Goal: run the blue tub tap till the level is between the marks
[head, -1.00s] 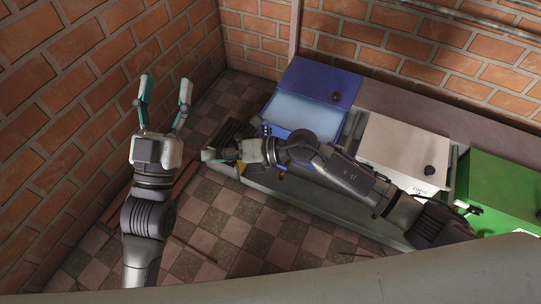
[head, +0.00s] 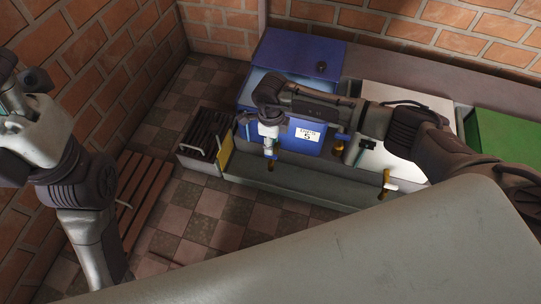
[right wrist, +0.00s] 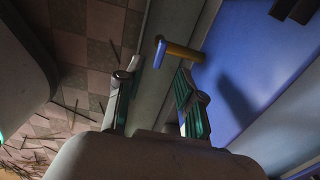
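The blue tub (head: 296,62) stands by the back wall, with a dark knob on its lid and a white label (head: 307,135) on its front. My right gripper (head: 270,151) is low in front of the tub's left part. The tap (right wrist: 176,50), brass with a blue handle, shows in the right wrist view just beyond and between my right fingertips (right wrist: 153,78). Those fingers are apart, with nothing visibly clasped. My left gripper (head: 12,85) is at the left edge, partly cut off. The level and marks cannot be made out.
A white tub (head: 415,103) and a green tub (head: 505,135) stand to the right. A brass tap with a pale handle (head: 386,184) sticks out before the white one. A grey trough (head: 300,182) runs along the front. A dark slatted grate (head: 207,133) lies at its left end.

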